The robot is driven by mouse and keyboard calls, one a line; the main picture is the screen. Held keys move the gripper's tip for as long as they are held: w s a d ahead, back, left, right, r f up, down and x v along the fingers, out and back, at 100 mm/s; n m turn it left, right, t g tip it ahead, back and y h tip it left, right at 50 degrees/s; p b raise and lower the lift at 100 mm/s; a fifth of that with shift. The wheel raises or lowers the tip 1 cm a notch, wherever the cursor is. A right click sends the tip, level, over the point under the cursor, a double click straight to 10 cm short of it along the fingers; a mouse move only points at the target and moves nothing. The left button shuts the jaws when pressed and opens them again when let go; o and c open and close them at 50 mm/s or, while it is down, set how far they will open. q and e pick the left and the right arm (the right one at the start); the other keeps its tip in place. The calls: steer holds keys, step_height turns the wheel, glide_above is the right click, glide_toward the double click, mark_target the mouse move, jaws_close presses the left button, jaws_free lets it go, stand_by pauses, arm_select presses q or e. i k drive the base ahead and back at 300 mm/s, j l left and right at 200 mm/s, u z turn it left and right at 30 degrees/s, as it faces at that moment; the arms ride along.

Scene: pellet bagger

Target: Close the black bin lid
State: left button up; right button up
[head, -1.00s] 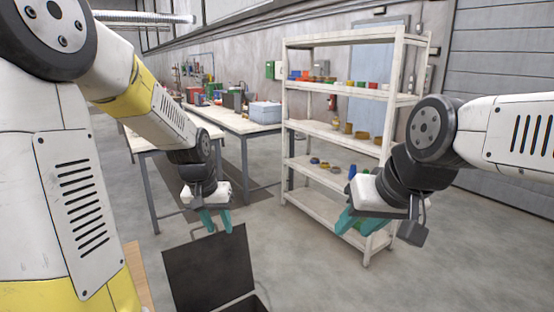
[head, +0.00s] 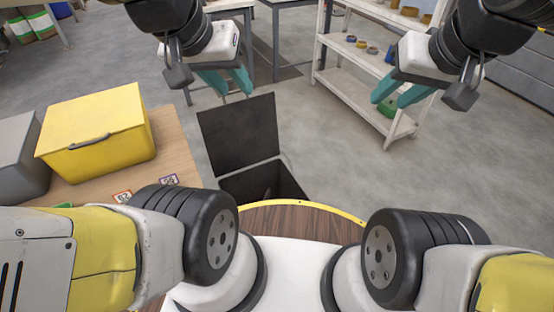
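The black bin (head: 268,185) stands on the floor in front of me. Its black lid (head: 238,128) is raised, standing up at the bin's far side and leaning back a little. The bin's mouth is uncovered and its inside is dark. My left gripper (head: 235,94) is open and empty, with its teal fingers apart, above and close to the lid's top edge in the picture. I cannot tell whether it touches the lid. My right gripper (head: 391,103) is open and empty, well to the right of the lid, in front of the shelf.
A wooden table (head: 178,140) on the left holds a yellow box (head: 97,130), a grey box (head: 18,155) and number cards. A round wooden surface with a yellow rim (head: 305,222) lies nearest me. A white shelf (head: 357,92) stands behind at right. The floor right of the bin is clear.

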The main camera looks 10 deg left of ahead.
mark_target(244, 133)
steer(key=k+l, duration=0.15)
steer(key=k, duration=0.25)
steer(key=k+l, duration=0.15)
steer(key=k, duration=0.25)
steer(key=k+l, duration=0.15)
steer(key=k, duration=0.25)
steer(key=u, duration=0.55)
steer(key=i+l, duration=0.3)
steer(key=i, duration=0.25)
steer(key=i+l, duration=0.35)
steer(key=i, duration=0.2)
steer(key=i+l, duration=0.3)
steer(key=i, duration=0.25)
